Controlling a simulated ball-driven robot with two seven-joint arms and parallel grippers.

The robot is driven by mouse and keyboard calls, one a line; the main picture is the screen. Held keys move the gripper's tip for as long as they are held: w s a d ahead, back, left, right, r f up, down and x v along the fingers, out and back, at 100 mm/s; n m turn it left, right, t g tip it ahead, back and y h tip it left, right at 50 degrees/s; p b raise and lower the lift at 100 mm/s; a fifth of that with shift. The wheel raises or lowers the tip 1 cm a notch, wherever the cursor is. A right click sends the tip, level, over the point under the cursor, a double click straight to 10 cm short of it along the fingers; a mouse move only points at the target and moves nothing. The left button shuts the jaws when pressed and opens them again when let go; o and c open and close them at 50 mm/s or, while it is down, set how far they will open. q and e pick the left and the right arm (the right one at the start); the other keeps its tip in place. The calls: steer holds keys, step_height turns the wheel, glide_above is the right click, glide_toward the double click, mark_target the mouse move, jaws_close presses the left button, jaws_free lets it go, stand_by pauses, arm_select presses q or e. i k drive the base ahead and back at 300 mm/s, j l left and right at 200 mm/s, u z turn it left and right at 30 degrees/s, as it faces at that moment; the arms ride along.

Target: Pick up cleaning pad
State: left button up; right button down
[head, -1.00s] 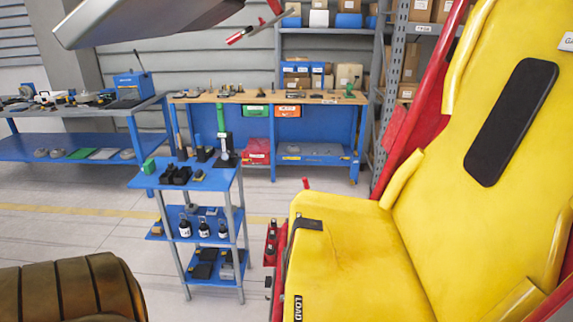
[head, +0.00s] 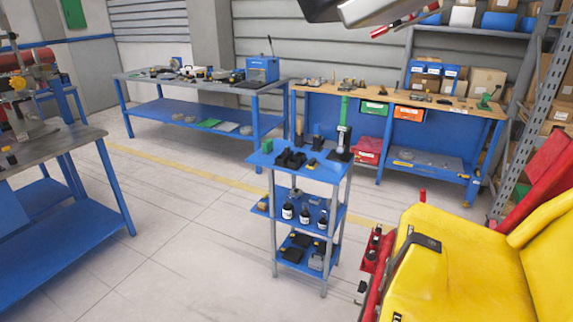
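I cannot say for sure which object is the cleaning pad. A flat green piece (head: 209,123) lies beside a pale flat piece (head: 226,127) on the lower shelf of the long workbench at the back left. A small green block (head: 267,147) stands on the left end of the top shelf of the blue cart (head: 332,172). All are small in the head view. Neither of my grippers is in view.
A yellow coaster seat (head: 450,285) with red frame fills the lower right. Red-tipped grey hardware (head: 405,24) hangs at the top. A blue-legged workbench (head: 50,160) stands at left. Another workbench (head: 440,106) is at the back. Floor (head: 190,200) left of the cart is clear.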

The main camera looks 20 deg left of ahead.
mark_target(313, 165)
steer(key=u, duration=0.4)
steer(key=i+j, duration=0.2)
steer(key=i+j+z, duration=0.1)
steer(key=j, duration=0.3)
steer(key=i+j, duration=0.3)
steer(key=z, duration=0.05)
